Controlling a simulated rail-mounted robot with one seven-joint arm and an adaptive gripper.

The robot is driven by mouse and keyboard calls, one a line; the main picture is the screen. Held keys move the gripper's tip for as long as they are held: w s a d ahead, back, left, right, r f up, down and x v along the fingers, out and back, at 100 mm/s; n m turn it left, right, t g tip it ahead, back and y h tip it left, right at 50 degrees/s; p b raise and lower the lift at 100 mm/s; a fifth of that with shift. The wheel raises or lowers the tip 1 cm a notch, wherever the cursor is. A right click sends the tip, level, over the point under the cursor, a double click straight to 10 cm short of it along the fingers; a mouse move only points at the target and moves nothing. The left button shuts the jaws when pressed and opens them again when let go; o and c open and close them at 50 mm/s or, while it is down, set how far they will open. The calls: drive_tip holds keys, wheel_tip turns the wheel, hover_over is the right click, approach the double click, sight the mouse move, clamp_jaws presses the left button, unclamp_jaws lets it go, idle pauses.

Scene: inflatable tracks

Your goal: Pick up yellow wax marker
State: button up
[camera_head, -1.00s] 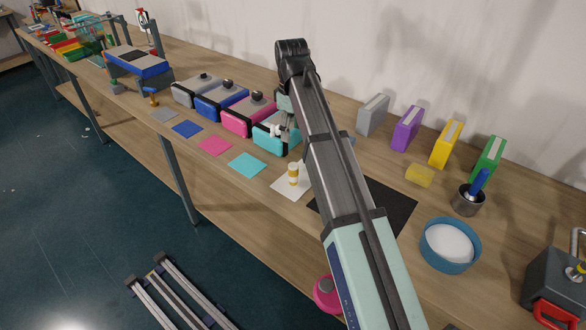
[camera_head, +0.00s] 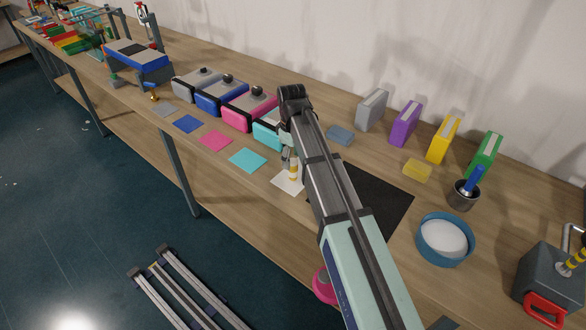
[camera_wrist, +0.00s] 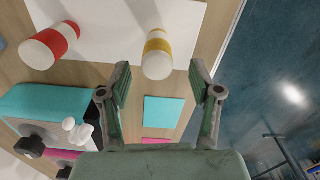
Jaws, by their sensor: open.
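The yellow wax marker is a short white cylinder with a yellow band. In the wrist view, the yellow wax marker (camera_wrist: 157,56) stands on a white sheet (camera_wrist: 185,22), seen from above between the tips of my gripper (camera_wrist: 160,76). The fingers are spread, with a visible gap on each side of the marker. In the head view, the yellow marker (camera_head: 294,173) is on the white sheet (camera_head: 284,187), with my gripper (camera_head: 289,157) close above it. A similar marker with a red band (camera_wrist: 50,45) stands left of it in the wrist view; my arm hides it in the head view.
A cyan box (camera_head: 268,132) with a knob sits just behind my gripper, in a row with pink, blue and grey boxes. Colored square sheets, such as the cyan one (camera_head: 248,160), line the front edge. A black mat (camera_head: 385,200) and blue bowl (camera_head: 445,240) are right.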

sight(293, 167)
drive_tip(key=shift+d+f+p, duration=0.2)
drive_tip(key=shift+f+p, duration=0.7)
drive_tip(key=shift+f, duration=1.55)
clamp_jaws()
